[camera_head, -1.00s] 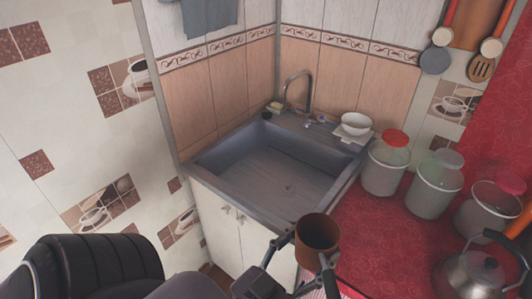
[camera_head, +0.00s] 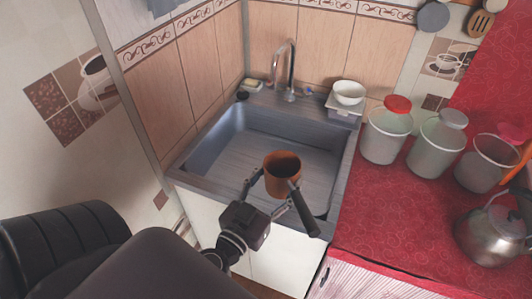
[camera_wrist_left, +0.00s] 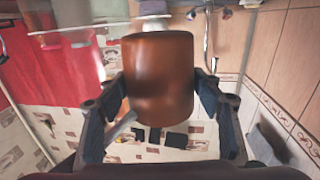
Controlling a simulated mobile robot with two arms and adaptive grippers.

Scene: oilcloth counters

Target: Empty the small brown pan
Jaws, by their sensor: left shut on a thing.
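The small brown pan (camera_head: 283,178) is held upright over the front part of the sink (camera_head: 240,160), with its dark handle pointing down and to the right. I cannot see whether anything is inside the pan. My left gripper (camera_head: 277,190) is shut on the pan, one finger on each side. In the left wrist view, the pan (camera_wrist_left: 158,78) fills the middle between the two fingers of the left gripper (camera_wrist_left: 160,95). My right gripper is not in view.
The faucet (camera_head: 290,72) rises at the sink's back edge. A white bowl (camera_head: 349,92) stands at the back right corner. Several lidded jars (camera_head: 386,135) and a metal kettle (camera_head: 490,230) stand on the red counter (camera_head: 385,225). The sink basin looks clear.

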